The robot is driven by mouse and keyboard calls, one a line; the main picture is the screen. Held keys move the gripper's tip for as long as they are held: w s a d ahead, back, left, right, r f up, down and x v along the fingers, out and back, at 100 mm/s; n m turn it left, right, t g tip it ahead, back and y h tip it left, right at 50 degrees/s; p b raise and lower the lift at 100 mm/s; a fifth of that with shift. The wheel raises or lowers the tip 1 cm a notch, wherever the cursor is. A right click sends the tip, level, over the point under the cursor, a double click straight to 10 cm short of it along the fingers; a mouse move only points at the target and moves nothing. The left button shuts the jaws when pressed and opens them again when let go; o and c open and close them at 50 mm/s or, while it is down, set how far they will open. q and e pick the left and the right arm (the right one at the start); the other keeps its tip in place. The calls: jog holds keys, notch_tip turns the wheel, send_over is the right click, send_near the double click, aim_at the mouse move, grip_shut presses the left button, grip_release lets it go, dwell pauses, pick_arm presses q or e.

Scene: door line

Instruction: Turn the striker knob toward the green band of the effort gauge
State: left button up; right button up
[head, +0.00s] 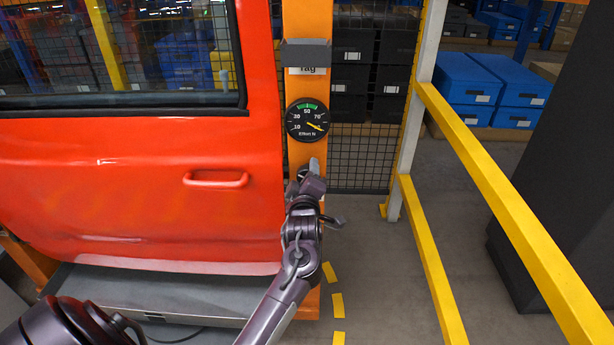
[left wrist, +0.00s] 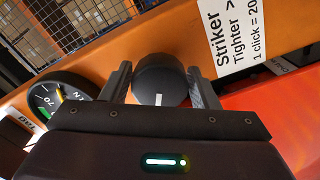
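In the head view the left gripper (head: 309,178) is at the orange post and hides the knob. The effort gauge (head: 307,120) is above it, with a green band (head: 307,106) at the top of the dial. Its yellow needle points right and slightly down, past 70 and outside the green band. My right gripper is not in view.
A label (left wrist: 228,40) beside the knob reads "Striker Tighter >". The red door (head: 130,190) stands close left of the orange post (head: 305,85). A grey tag box (head: 305,53) is above the gauge. Yellow rails (head: 500,200) run along the right, with grey floor between.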

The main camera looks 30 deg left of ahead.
pick_arm(q)
jog(key=shift+o, duration=1.3)
jog(key=v, duration=0.8)
jog(key=shift+b, duration=0.4)
jog(key=shift+a, duration=0.1)
